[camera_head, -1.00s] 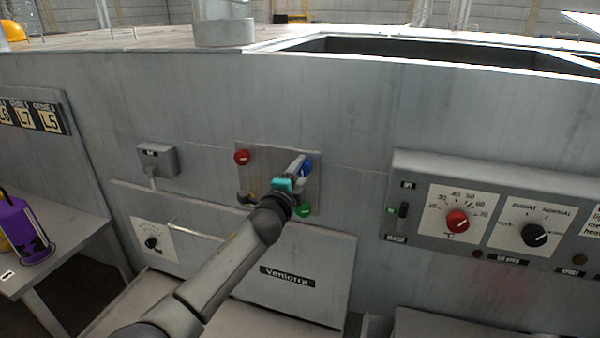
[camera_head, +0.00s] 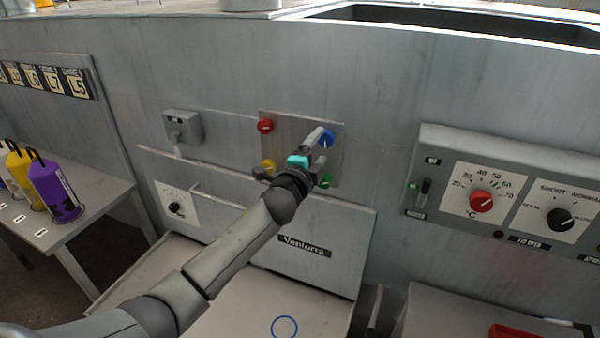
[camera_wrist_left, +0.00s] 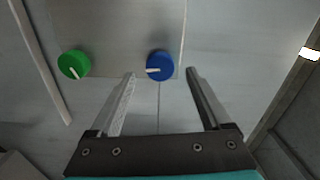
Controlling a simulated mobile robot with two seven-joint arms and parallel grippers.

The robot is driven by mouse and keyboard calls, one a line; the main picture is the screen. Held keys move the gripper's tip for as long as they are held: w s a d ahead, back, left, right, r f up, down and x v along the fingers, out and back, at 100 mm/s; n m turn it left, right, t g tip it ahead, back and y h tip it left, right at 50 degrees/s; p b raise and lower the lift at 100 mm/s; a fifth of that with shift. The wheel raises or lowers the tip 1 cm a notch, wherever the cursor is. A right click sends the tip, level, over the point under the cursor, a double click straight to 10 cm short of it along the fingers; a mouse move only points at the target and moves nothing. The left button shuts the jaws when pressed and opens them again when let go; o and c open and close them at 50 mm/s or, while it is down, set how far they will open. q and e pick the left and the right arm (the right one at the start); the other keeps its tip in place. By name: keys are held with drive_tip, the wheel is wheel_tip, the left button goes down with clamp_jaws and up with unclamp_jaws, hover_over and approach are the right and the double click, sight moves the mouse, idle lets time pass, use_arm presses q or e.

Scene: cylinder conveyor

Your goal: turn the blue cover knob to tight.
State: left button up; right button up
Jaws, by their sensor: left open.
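The blue cover knob (camera_head: 328,138) is at the upper right of a small grey panel (camera_head: 294,140) on the machine's front. My left gripper (camera_head: 318,142) is open at this knob, and one finger hides part of it. In the left wrist view, the blue knob (camera_wrist_left: 160,65) lies between the lines of the two open fingertips (camera_wrist_left: 160,73), just beyond them. I cannot tell whether a finger touches it. Its white pointer line points left in that view. My right gripper is not in view.
The panel also bears a red knob (camera_head: 265,126), a yellow knob (camera_head: 268,166) and a green knob (camera_head: 325,181). The green knob (camera_wrist_left: 73,64) is left in the wrist view. A control box (camera_head: 510,195) is at right. Purple (camera_head: 55,190) and yellow bottles stand on a left side table.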

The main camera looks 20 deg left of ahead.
use_arm(q)
drive_tip(key=s, duration=1.2)
drive_tip(key=shift+a+b, duration=0.2)
drive_tip(key=shift+b, duration=0.1)
drive_tip(key=shift+s+f, duration=0.1)
